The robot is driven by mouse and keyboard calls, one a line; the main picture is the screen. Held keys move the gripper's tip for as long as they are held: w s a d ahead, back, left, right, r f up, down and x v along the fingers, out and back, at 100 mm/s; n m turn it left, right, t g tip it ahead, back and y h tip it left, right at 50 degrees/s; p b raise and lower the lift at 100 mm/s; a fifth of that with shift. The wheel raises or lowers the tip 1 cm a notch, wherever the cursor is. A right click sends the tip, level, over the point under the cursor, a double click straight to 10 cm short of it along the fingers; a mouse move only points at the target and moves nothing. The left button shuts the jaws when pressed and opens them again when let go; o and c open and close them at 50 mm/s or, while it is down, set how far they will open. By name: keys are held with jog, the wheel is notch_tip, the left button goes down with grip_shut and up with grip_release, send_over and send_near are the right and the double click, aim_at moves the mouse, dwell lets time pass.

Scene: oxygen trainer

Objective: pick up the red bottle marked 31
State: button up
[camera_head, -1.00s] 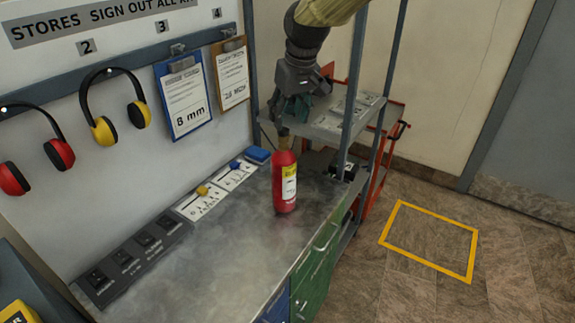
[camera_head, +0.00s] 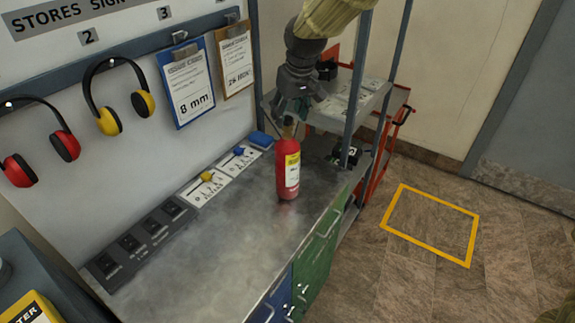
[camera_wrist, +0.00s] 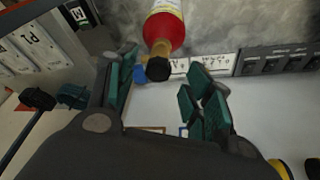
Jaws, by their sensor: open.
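The red bottle (camera_head: 288,172) stands upright on the grey metal bench top (camera_head: 235,235), with a yellow and white label; I cannot read a number on it. My gripper (camera_head: 291,118) is open and empty, just above the bottle's neck in the head view. In the wrist view the bottle (camera_wrist: 166,28) shows at the top, its dark cap pointing down between and beyond the open fingers of my gripper (camera_wrist: 160,95). The fingers do not visibly touch it. The neck is partly hidden by my gripper in the head view.
A grey shelf rack (camera_head: 345,105) with a post stands close right of the bottle. Slider panels (camera_head: 205,187), a switch strip (camera_head: 140,242) and a blue block (camera_head: 261,139) lie along the wall. Ear defenders (camera_head: 108,115) and clipboards (camera_head: 187,85) hang above. The front bench top is clear.

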aim_at(288, 118)
jog(key=p+x, duration=0.1)
jog(key=x, duration=0.2)
jog(key=shift+w+f, duration=0.15)
jog(key=shift+w, duration=0.15)
jog(key=shift+a+f+p, duration=0.1)
jog(key=shift+f+p, duration=0.15)
jog(key=shift+p, duration=0.05)
jog(key=shift+s+f, duration=0.1)
jog(key=shift+f, duration=0.1)
grip_shut()
jog(key=shift+w, duration=0.2)
